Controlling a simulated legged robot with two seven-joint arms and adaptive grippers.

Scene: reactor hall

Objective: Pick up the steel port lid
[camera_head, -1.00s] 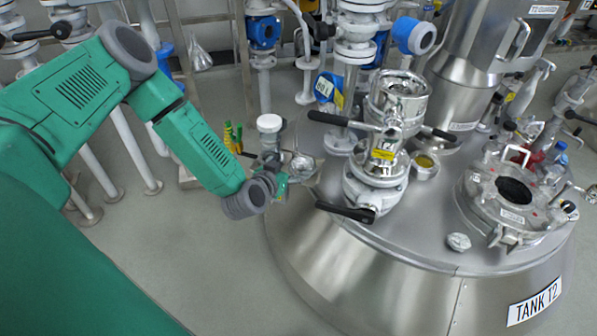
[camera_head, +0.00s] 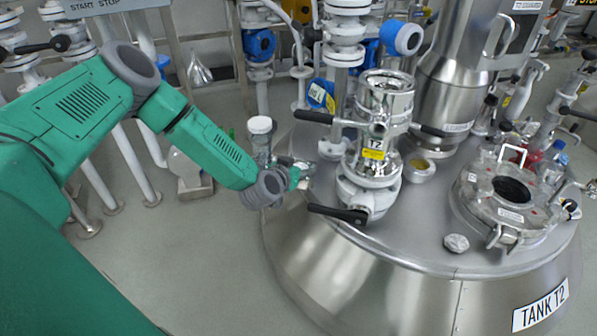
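The round steel port (camera_head: 510,195) on top of tank T2 is at the right, with a dark round opening and clamps and handles around its rim. I cannot make out a separate steel port lid with certainty. A small pale grey knob-like piece (camera_head: 456,243) lies on the tank top in front of the port. My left gripper (camera_head: 300,172) is at the left edge of the tank top, beside the valve stack and well left of the port. Its wrist and blur hide the fingers, so its opening and any contents are unclear. My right gripper is out of view.
A tall steel valve stack (camera_head: 383,125) with black levers stands between my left gripper and the port. A white-capped jar (camera_head: 261,138) stands just behind my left wrist. Bottles (camera_head: 553,155) stand behind the port. The front tank top is mostly clear.

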